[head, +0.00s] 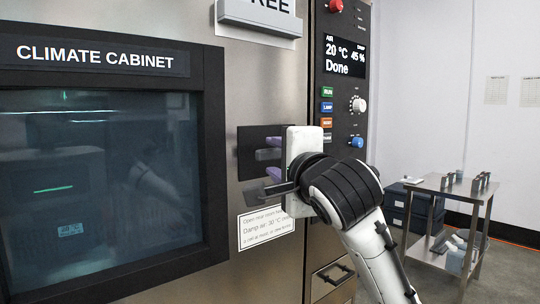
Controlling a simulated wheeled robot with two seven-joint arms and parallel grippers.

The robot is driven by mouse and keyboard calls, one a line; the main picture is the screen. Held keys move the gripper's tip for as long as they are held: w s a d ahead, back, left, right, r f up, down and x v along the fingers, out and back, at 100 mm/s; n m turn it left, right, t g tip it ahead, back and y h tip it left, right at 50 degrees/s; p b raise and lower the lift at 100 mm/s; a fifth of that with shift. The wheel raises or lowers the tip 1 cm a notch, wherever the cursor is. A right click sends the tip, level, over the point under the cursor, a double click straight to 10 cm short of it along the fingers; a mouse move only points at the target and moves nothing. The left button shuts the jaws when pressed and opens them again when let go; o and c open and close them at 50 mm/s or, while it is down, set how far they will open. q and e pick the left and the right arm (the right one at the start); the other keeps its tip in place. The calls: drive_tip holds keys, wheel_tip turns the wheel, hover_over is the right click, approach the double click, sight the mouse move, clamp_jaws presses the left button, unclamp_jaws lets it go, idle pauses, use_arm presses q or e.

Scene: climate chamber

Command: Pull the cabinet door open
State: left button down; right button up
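The cabinet door is a steel panel (225,25) with a large dark window (100,180) and a "CLIMATE CABINET" label (95,56). No gap shows along its right edge, and it looks closed. A dark plate (246,150) sits on the door right of the window, with a short grey bar in front that may be the handle. My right gripper (268,165), with a white body, is at this plate. Its fingers point left, partly hidden and dark against the plate. I cannot tell whether they touch or grip the bar. My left gripper is not in view.
A control panel (344,110) with a red button, coloured keys and knobs stands right of the door; its display (345,55) reads "Done". A steel trolley (450,188) with small items and dark bins (412,212) stand at the right. Floor shows at lower right.

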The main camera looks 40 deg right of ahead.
sight(271, 155)
drive_tip(key=shift+x, duration=1.9)
clamp_jaws()
